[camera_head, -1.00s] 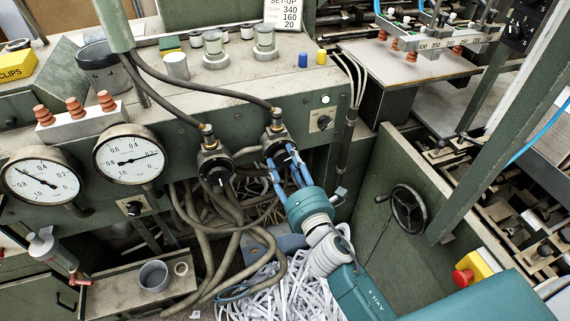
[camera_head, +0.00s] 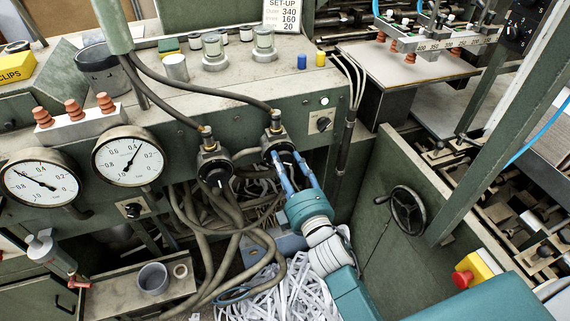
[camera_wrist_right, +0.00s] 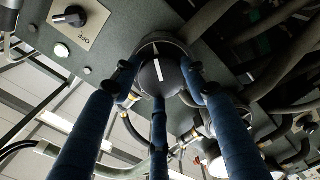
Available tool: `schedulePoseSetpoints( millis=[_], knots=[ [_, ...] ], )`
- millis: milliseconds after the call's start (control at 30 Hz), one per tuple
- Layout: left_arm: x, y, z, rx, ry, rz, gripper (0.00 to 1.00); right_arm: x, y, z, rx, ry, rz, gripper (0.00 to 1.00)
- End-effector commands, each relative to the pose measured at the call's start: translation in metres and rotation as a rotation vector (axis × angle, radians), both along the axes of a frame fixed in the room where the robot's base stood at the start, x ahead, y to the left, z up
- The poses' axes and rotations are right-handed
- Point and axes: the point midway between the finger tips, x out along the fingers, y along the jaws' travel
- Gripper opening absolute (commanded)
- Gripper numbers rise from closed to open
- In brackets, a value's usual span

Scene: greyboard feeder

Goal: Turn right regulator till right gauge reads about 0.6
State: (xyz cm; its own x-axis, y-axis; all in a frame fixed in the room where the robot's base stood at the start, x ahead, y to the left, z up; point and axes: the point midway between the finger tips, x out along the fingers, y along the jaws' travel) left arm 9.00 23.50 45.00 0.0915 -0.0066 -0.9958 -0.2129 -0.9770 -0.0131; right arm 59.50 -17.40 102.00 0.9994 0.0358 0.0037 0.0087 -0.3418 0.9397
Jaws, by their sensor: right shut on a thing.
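The right regulator (camera_head: 275,140) is a dark round valve with brass fittings on the green panel. My right gripper (camera_head: 286,158) has its blue fingers closed around its knob. In the right wrist view the black knob (camera_wrist_right: 172,82) with a white line sits between the fingers of the gripper (camera_wrist_right: 160,76). The left regulator (camera_head: 214,165) stands free. My left gripper is not in view.
Thick hoses (camera_head: 235,215) hang below the regulators, over shredded paper (camera_head: 290,295). A handwheel (camera_head: 408,210) and a red emergency button (camera_head: 462,278) are at the right. A small switch (camera_head: 321,122) sits right of the regulator. A grey cup (camera_head: 153,277) stands lower left.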

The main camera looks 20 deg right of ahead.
Motion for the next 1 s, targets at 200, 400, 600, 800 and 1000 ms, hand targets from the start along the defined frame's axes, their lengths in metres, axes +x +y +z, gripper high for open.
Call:
schedulePoseSetpoints(
  millis=[200, 400, 600, 800, 1000],
  knots=[
    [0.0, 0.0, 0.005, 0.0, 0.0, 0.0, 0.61, 0.001, -0.004, 0.0, 0.203, 0.008, -0.007, 0.18],
    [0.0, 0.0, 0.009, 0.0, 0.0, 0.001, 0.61, 0.0, -0.004, -0.002, 0.392, 0.016, -0.007, 0.18],
    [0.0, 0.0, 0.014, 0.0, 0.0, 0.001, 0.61, 0.0, -0.003, -0.005, 0.574, 0.026, -0.008, 0.18],
    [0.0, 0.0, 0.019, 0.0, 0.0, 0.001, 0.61, -0.001, -0.001, -0.007, 0.729, 0.033, -0.008, 0.18],
    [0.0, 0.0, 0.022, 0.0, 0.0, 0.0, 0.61, -0.001, 0.0, -0.01, 0.839, 0.042, -0.009, 0.18]
  ],
)
